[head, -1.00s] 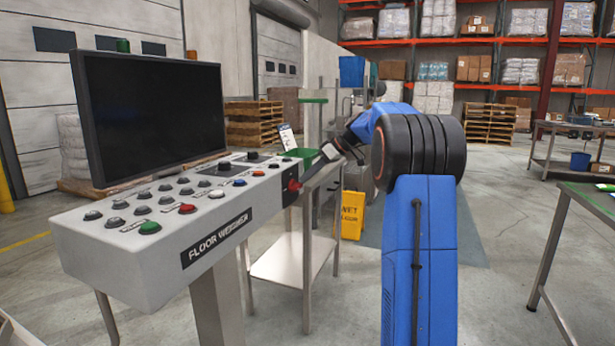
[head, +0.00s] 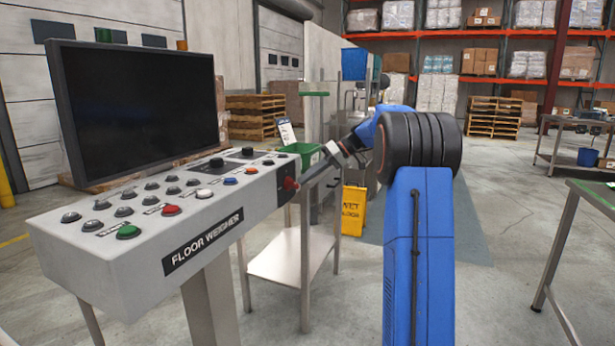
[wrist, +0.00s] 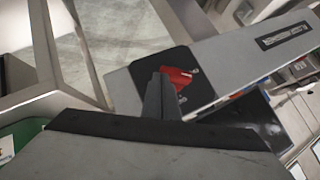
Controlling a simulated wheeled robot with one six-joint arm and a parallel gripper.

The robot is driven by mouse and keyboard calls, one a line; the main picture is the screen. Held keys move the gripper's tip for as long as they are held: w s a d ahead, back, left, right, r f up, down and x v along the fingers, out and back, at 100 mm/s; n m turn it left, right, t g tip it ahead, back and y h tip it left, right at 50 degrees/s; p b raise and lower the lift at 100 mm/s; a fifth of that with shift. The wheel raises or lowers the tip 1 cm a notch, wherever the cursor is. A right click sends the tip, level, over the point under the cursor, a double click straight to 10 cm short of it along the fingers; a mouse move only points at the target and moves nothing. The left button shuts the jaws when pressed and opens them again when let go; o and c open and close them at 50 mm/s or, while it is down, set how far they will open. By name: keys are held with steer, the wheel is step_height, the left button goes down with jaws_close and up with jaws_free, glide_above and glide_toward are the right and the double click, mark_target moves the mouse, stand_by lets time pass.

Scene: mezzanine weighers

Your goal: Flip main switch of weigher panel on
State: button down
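The floor weigher panel (head: 110,255) is a grey sloped console at the left in the head view, with a dark screen above it. The main switch is a red rotary knob (head: 289,183) on a black plate at the panel's right end. In the wrist view the red knob (wrist: 180,76) shows on its black plate. My gripper (head: 306,186) is close to that end face in the head view. In the wrist view my gripper's fingers (wrist: 160,76) look closed together, with their tips just left of the knob. I cannot tell whether they touch it.
Several coloured buttons, one green (head: 128,232), cover the panel top. A steel stand (head: 280,262) and a green bin (head: 303,150) are behind the panel's right end. A yellow wet-floor sign (head: 354,212) stands behind.

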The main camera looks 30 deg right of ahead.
steer(key=shift+f+m+g+y, duration=0.3)
steer(key=shift+f+m+y, duration=0.15)
steer(key=shift+f, duration=1.2)
steer(key=shift+d, duration=0.1)
stand_by(0.8)
